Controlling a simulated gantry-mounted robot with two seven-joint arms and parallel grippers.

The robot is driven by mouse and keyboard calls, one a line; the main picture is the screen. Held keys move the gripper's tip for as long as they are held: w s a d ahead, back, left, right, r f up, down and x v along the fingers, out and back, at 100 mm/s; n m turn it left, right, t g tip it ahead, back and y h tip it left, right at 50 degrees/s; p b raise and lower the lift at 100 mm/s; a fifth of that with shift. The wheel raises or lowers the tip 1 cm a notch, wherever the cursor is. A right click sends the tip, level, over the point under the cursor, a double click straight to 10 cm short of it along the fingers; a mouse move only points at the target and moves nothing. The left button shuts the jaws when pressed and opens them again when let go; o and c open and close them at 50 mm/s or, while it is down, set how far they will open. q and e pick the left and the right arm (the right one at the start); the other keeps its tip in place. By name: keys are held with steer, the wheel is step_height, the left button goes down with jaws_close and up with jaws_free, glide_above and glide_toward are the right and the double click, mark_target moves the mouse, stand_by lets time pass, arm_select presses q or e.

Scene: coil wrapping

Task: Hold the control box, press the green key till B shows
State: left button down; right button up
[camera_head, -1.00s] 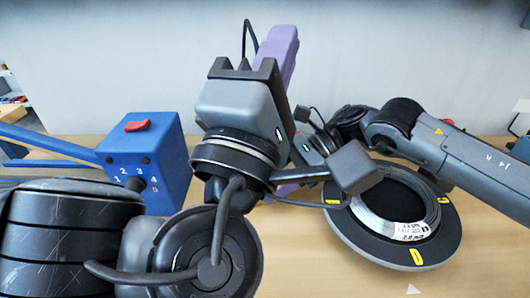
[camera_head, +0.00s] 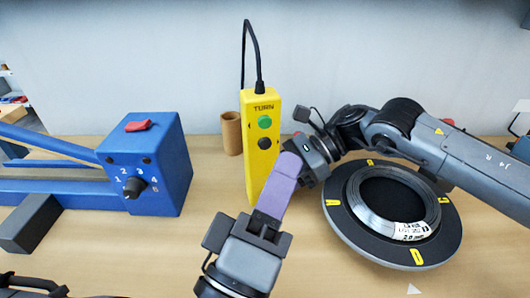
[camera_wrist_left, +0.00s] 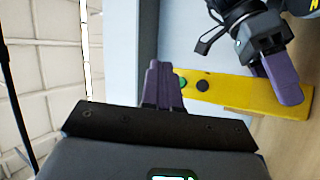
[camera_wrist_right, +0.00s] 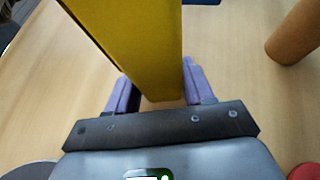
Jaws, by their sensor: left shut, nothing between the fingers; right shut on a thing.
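The control box (camera_head: 262,105) is yellow, upright and marked TURN, with a cable from its top. Its green key (camera_head: 264,122) sits above a black key (camera_head: 264,143); both are uncovered in the head view. My right gripper (camera_wrist_right: 155,75) is shut on the box, one finger on each side of its lower part. My left gripper (camera_head: 285,168) is shut and empty, in front of the lower box in the head view. In the left wrist view its fingertips (camera_wrist_left: 158,68) appear beside the green key (camera_wrist_left: 182,82), partly overlapping it; contact cannot be told. No letter B is readable.
A blue box with a numbered dial (camera_head: 170,165) and red switch stands left. A wire coil (camera_head: 357,205) lies on a dark round turntable (camera_head: 350,235) at right. A brown cardboard tube (camera_head: 231,133) stands behind the control box. Bare table lies front centre.

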mark_target(267, 142)
arm_select(q)
steer(key=shift+w+a, duration=0.25)
steer(key=shift+w, duration=0.7)
steer(key=shift+w+a, duration=0.25)
steer(key=shift+w, duration=0.75)
steer(key=shift+w+a, duration=0.25)
steer(key=shift+w, duration=0.7)
steer(key=shift+w, duration=0.1)
steer(key=shift+w+a, duration=0.1)
steer(key=shift+w, duration=0.25)
